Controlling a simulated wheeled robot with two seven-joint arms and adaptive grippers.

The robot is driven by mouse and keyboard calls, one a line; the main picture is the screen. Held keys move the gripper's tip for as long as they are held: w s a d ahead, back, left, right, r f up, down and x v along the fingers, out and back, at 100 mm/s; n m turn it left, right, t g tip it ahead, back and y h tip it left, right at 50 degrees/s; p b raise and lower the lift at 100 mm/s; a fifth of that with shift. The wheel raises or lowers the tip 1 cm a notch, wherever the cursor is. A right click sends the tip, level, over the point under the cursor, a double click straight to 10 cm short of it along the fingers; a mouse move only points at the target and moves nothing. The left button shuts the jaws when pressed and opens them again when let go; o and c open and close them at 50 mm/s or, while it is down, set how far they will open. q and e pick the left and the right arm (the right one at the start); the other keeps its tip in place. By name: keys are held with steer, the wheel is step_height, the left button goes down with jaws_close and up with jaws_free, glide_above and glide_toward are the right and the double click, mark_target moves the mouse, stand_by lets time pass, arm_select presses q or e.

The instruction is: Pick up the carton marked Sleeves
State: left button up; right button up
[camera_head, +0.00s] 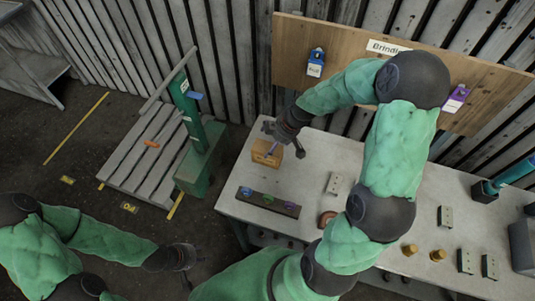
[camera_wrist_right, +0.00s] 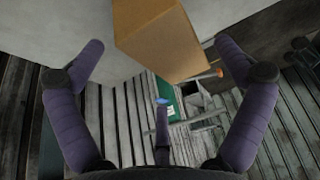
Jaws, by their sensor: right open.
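A small brown carton (camera_head: 266,153) sits on the near-left back part of the grey table; no marking on it is readable. In the right wrist view the carton (camera_wrist_right: 158,38) shows at the top, ahead of and between the spread fingers. My right gripper (camera_head: 283,145) is at the carton, open, with a finger on its right side in the head view; whether it touches is unclear. In the wrist view the right gripper (camera_wrist_right: 160,65) holds nothing. My left gripper (camera_head: 188,258) is low at the left, away from the table; its fingers are too small to judge.
A dark strip (camera_head: 268,203) with coloured discs lies in front of the carton. Grey blocks (camera_head: 334,184) and brass pieces (camera_head: 409,250) stand further right. A wooden board (camera_head: 350,45) rises behind the table. A slatted pallet (camera_head: 150,150) and green stand (camera_head: 200,165) are left.

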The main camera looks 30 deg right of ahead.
mark_target(270, 145)
steer(key=x, duration=0.3)
steer(key=shift+w+a+f, duration=0.1)
steer(key=shift+a+f, duration=0.1)
steer(key=shift+f, duration=0.1)
steer(key=shift+f+b, duration=0.25)
steer(key=shift+b, duration=0.4)
stand_by(0.5)
steer(key=c, duration=1.3)
